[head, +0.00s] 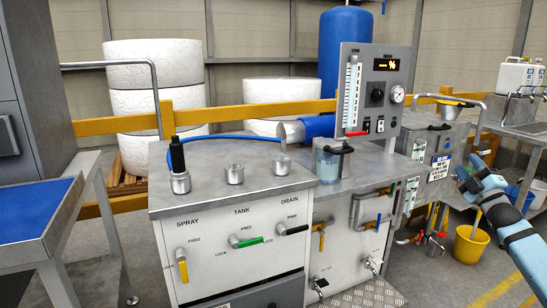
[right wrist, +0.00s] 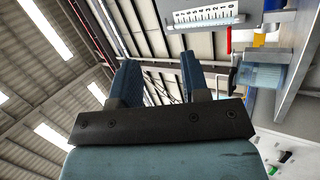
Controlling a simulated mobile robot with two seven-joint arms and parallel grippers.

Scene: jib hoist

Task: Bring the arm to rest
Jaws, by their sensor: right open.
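My right gripper (head: 468,174) is at the right of the head view, its light blue arm coming in from the lower right. It is raised in front of the right-hand cabinet and apart from the bench. In the right wrist view my right gripper (right wrist: 158,75) has its two dark fingers spread, with nothing between them. Roof beams show behind the fingers. My left gripper is not in view.
A steel bench (head: 232,180) with labelled levers stands in the middle. A jug of bluish liquid (head: 328,166) sits beside the gauge panel (head: 374,95). A yellow bucket (head: 471,244) stands on the floor below my right arm. Open floor (head: 440,280) lies at front right.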

